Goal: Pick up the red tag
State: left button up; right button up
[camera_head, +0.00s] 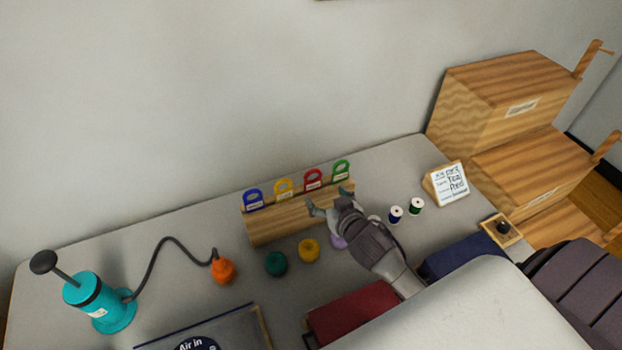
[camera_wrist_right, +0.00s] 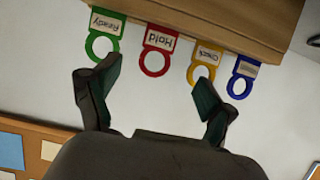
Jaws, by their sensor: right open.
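The red tag (camera_head: 313,181) hangs on the upper edge of a wooden rack (camera_head: 268,226), between a yellow tag (camera_head: 284,188) and a green tag (camera_head: 341,171). A blue tag (camera_head: 254,199) is at the rack's left end. My right gripper (camera_head: 329,199) is open and empty in front of the rack, near the red and green tags. In the right wrist view, the red tag (camera_wrist_right: 154,60), labelled "Hold", shows between the open fingertips (camera_wrist_right: 158,79), apart from both. The green tag (camera_wrist_right: 102,46) is close to one finger. My left gripper is not in view.
A teal pump (camera_head: 90,298) with a hose to an orange piece (camera_head: 222,270) stands left. Green (camera_head: 276,263) and yellow (camera_head: 309,250) round items lie before the rack. Thread spools (camera_head: 417,206), a sign (camera_head: 447,183) and wooden boxes (camera_head: 500,95) are right. A red block (camera_head: 350,312) lies in front.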

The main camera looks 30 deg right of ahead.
aim_at(313, 183)
jog(key=x, duration=0.5)
jog(key=shift+w+p, duration=0.1)
jog(key=shift+p, duration=0.2)
jog(key=shift+w+f, duration=0.15)
jog(key=shift+w, duration=0.15)
jog(key=p+x, duration=0.1)
jog(key=x, duration=0.2)
jog(key=shift+d+f, duration=0.2)
jog(key=shift+w+f, duration=0.25)
jog(key=shift+w, duration=0.25)
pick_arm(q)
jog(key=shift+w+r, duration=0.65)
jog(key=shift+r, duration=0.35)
pick_arm(e)
jog(key=c, duration=0.9)
